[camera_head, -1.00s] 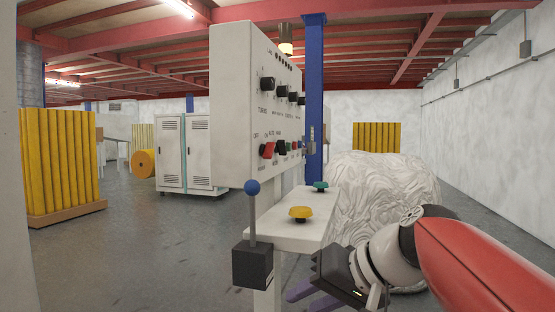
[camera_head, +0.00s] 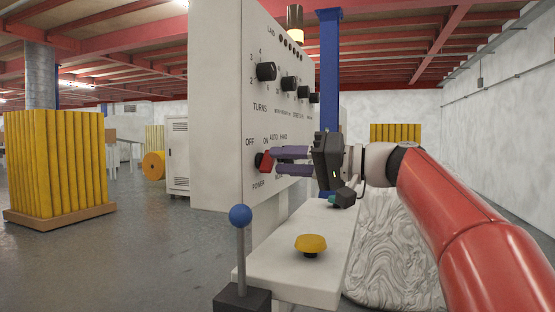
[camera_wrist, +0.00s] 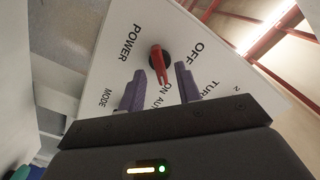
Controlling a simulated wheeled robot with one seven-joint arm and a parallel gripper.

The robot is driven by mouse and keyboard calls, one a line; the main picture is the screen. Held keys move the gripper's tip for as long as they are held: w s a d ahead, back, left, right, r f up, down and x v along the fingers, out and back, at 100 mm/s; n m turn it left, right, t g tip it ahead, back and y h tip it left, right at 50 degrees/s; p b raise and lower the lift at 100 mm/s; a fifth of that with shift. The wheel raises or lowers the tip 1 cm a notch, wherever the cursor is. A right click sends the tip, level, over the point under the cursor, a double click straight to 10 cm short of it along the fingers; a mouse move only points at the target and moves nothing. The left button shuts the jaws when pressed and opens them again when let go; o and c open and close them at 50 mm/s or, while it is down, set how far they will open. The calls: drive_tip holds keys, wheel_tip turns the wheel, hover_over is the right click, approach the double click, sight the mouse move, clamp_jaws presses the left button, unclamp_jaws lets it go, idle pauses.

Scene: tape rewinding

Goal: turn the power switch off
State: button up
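The power switch is a red rotary handle on a dark round base, low on the control panel's face. It shows in the head view (camera_head: 265,161) and in the wrist view (camera_wrist: 159,64). OFF and ON are printed above it and POWER below. In the wrist view its handle points toward ON. My gripper (camera_head: 279,160) is at the panel, reaching in from the right. Its two purple fingers (camera_wrist: 161,78) are apart, one on either side of the handle's end. A gap shows on both sides, and I cannot tell any contact.
The white control panel (camera_head: 217,110) has black knobs (camera_head: 266,72) above the switch. Below is a white shelf (camera_head: 275,270) with a yellow button (camera_head: 311,244). A blue-balled lever (camera_head: 240,216) stands in front. A blue post (camera_head: 329,75) rises behind.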

drive_tip(key=shift+x, duration=1.05)
drive_tip(key=shift+c, duration=0.3)
clamp_jaws()
